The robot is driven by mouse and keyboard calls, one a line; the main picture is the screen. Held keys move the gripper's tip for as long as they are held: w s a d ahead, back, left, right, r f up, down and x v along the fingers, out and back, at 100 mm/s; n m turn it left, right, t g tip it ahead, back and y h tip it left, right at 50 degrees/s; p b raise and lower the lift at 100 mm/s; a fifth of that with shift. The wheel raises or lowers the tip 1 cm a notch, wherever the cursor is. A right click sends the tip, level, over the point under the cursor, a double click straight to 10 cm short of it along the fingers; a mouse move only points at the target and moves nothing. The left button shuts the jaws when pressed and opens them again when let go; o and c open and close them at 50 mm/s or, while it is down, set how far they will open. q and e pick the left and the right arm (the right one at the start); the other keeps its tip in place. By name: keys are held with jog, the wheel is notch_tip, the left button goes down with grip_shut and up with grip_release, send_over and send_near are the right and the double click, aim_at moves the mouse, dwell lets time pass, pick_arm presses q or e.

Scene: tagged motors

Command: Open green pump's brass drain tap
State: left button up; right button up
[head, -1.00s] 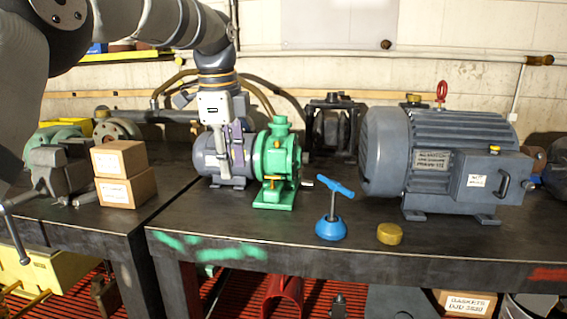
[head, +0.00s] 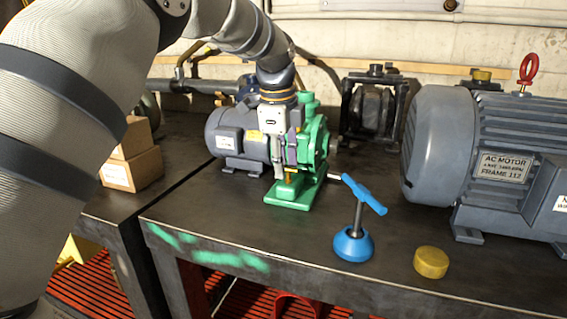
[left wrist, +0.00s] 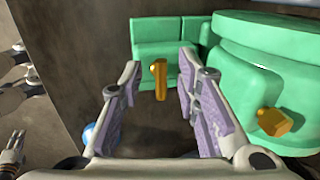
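The green pump (head: 312,145) stands on its green base on the dark bench, joined to a grey motor. Its brass drain tap (left wrist: 160,78) is a small upright lever low by the base, in the left wrist view. A second brass fitting (left wrist: 276,122) sits on the pump body to its right. My left gripper (head: 285,172) points down in front of the pump. In the left wrist view its two purple-padded fingers (left wrist: 160,64) are apart, with the tap appearing between them, not visibly touched. In the head view the gripper partly covers the pump.
A blue T-handled stand (head: 353,245) and a brass cap (head: 431,262) are at the bench front. A large grey AC motor (head: 480,150) fills the right. Cardboard boxes (head: 135,165) are at the left. Bare bench lies in front of the pump.

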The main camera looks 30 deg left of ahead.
pick_arm(q)
jog(key=shift+w+f, duration=0.15)
jog(key=shift+f, duration=0.25)
grip_shut()
